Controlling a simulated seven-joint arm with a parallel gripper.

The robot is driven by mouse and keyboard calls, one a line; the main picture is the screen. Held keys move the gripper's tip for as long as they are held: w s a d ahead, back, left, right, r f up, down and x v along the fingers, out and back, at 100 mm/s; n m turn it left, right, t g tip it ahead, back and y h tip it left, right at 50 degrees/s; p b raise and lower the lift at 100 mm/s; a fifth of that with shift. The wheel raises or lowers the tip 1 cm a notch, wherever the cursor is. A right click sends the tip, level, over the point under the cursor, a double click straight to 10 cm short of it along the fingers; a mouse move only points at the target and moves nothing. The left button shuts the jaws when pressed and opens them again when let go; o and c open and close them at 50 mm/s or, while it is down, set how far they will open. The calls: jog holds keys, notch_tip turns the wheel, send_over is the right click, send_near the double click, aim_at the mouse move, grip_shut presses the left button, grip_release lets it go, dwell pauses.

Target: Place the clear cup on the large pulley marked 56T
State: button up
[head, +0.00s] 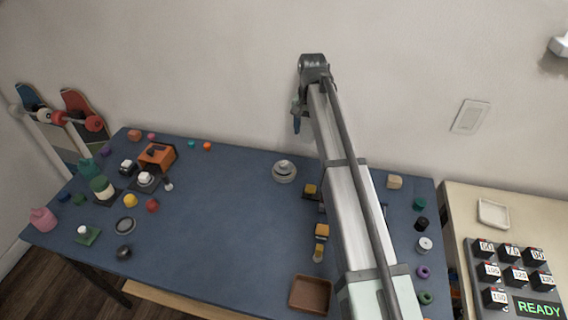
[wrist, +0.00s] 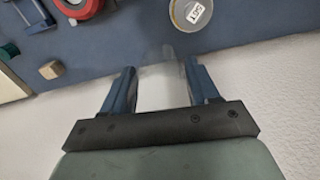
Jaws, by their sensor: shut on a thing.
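My gripper (wrist: 160,74) shows in the wrist view with its two blue fingers apart, holding a faint see-through thing, the clear cup (wrist: 168,78), between them. The cup's outline is hard to make out. The large pulley (wrist: 190,12) is a round disc with a pale rim and a white label, which reads upside down as 56T. In the head view, my gripper (head: 297,118) is up against the wall background, above the pulley (head: 284,171) at the table's back edge. The cup cannot be made out there.
A red round thing (wrist: 78,6) and a tan block (wrist: 51,70) lie to the pulley's left in the wrist view. Several small parts and an orange box (head: 157,155) crowd the table's left side. A brown tray (head: 310,294) stands at the front. The table's middle (head: 220,230) is clear.

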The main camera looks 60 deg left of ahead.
jog(key=s+a, duration=0.3)
jog(key=s, duration=0.3)
send_over(284, 163)
jog(key=shift+n, duration=0.4)
jog(key=shift+f, duration=4.75)
jog(key=shift+f, duration=0.15)
jog(key=o, duration=1)
jog(key=shift+o, duration=0.2)
notch_tip(284, 163, up, 12)
